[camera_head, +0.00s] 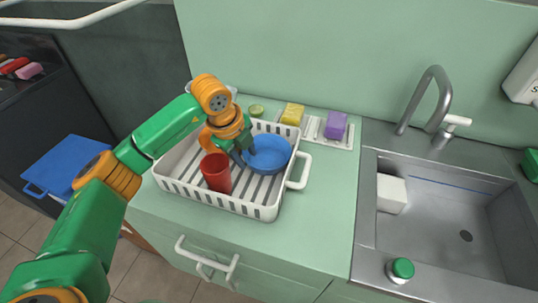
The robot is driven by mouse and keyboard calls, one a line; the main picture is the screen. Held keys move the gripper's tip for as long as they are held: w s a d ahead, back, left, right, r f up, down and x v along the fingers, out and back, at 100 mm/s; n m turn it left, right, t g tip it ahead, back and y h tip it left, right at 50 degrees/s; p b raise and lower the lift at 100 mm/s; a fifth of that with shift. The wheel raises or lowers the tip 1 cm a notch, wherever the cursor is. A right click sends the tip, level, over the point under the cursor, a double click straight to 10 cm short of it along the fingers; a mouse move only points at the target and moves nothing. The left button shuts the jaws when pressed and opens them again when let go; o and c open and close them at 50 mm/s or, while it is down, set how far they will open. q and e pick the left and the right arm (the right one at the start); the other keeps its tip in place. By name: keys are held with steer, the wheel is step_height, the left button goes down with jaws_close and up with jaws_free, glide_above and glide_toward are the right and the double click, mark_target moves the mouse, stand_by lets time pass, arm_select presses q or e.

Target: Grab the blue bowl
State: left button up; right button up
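The blue bowl (270,155) sits upright in a white slatted dish rack (265,212) on the green counter, towards the rack's right side. My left gripper (244,155) points down at the bowl's left rim. Its dark fingers overlap the rim in the picture. I cannot tell whether they are around the rim or only beside it, or how far apart they are. My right gripper is out of view.
A red cup (216,173) stands in the rack just left of the bowl, close to my gripper. Yellow (292,114) and purple (336,125) sponges sit behind the rack. A steel sink (455,215) with a faucet (428,100) is at the right.

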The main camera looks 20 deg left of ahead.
mark_target(251, 165)
arm_select(q)
steer(key=p+x, duration=0.1)
steer(key=x, duration=0.4)
steer(key=shift+w+f, duration=0.1)
steer(key=shift+f, duration=0.1)
steer(key=shift+d+r, duration=0.1)
steer(key=shift+r, duration=0.05)
jaws_close()
stand_by(0.9)
